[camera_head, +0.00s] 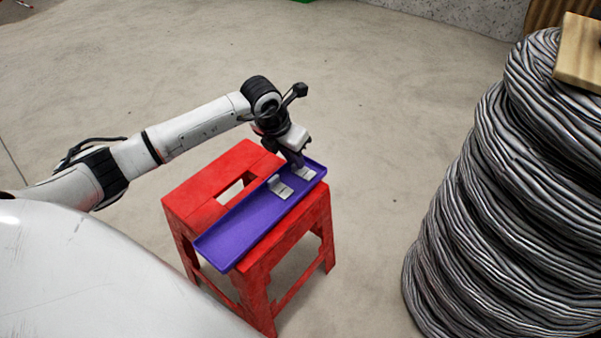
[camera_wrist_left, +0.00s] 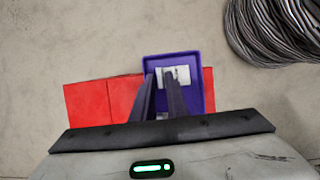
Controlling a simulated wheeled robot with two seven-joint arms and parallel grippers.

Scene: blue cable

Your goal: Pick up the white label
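My left gripper (camera_head: 297,163) points down over the far end of the tray, right by the far label. In the left wrist view the two dark fingers (camera_wrist_left: 160,76) stand apart with a gap between them. A white label (camera_wrist_left: 182,73) shows at and beyond their tips, partly hidden by the fingers. I cannot tell whether the fingers touch it. My right gripper is in neither view.
The purple tray (camera_head: 240,226) rests tilted across a red stool (camera_head: 205,186). A tall stack of grey cable coils (camera_head: 500,210) with a wooden piece (camera_head: 580,55) on top stands at the right. The concrete floor around the stool is clear.

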